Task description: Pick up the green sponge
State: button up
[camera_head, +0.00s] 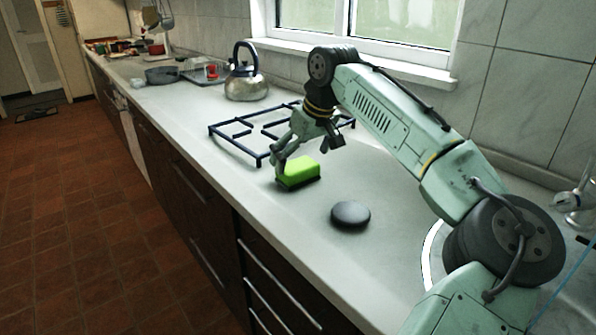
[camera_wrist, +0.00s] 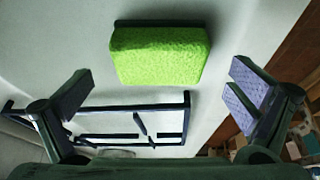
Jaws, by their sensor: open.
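The green sponge (camera_head: 298,171) lies on the pale worktop in the head view, bright green with a dark layer along its lower edge. In the wrist view the sponge (camera_wrist: 160,54) is at the upper middle, beyond the fingertips and roughly centred between them. My gripper (camera_head: 308,152) is at the sponge in the head view, with one finger close to its far left side; I cannot tell whether it touches. In the wrist view my gripper (camera_wrist: 160,88) has its two fingers wide apart with nothing between them.
A dark hob grate (camera_head: 238,131) lies just behind the sponge, also in the wrist view (camera_wrist: 150,107). A round black object (camera_head: 350,215) sits nearer on the worktop (camera_head: 375,270). A kettle (camera_head: 246,88) stands further back. The worktop's front edge is close to the sponge.

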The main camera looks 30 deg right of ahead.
aim_at(299, 165)
jog(key=x, duration=0.4)
jog(key=shift+s, duration=0.1)
jog(key=shift+c, duration=0.4)
jog(key=c, duration=0.8)
